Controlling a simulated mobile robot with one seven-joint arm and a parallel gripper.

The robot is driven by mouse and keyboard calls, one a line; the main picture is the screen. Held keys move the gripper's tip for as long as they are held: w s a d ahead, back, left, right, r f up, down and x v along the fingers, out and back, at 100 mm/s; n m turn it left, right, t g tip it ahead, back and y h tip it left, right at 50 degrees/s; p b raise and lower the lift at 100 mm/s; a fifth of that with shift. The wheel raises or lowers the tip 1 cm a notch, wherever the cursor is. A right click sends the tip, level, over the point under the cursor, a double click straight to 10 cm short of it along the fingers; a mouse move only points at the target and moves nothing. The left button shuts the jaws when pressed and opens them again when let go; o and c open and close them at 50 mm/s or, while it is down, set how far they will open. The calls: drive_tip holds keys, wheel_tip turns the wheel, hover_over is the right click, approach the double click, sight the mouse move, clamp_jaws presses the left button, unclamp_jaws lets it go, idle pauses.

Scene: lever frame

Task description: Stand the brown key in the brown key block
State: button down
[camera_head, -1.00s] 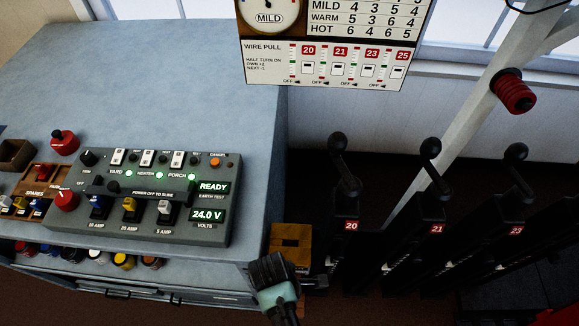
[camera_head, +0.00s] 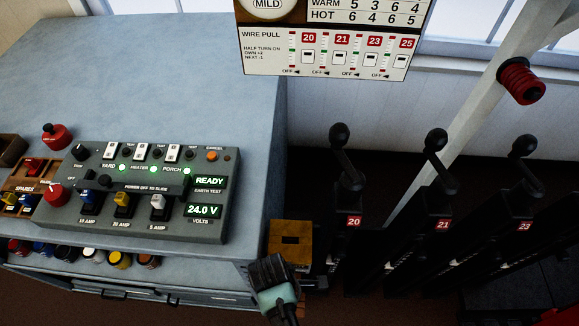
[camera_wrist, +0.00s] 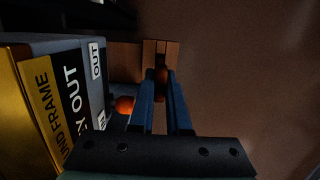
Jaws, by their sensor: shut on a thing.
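My gripper (camera_wrist: 160,88) is shut on the brown key (camera_wrist: 161,76), which shows as a small orange-brown piece between the blue fingertips in the wrist view. A brown wooden block (camera_wrist: 151,50) with a dark slot line lies just beyond the fingertips; it looks like the brown key block. I cannot tell whether the key touches it or is in it. In the head view my gripper (camera_head: 271,273) is at the bottom centre, beside a yellow-brown box (camera_head: 290,240) at the bench's right end. The key is hidden there.
In the wrist view, a yellow and black labelled panel (camera_wrist: 50,95) and an orange knob (camera_wrist: 124,104) lie left of the fingers. The grey control console (camera_head: 140,205) sits on the bench (camera_head: 190,80). Black levers (camera_head: 345,190) stand at the right.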

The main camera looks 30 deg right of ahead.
drive_tip(key=shift+f, duration=0.2)
idle(0.4)
drive_tip(key=shift+f+b, duration=1.75)
drive_tip(key=shift+f, duration=0.6)
drive_tip(key=c, duration=0.8)
unclamp_jaws()
drive_tip(key=shift+w, duration=0.1)
drive_tip(key=shift+r, duration=0.15)
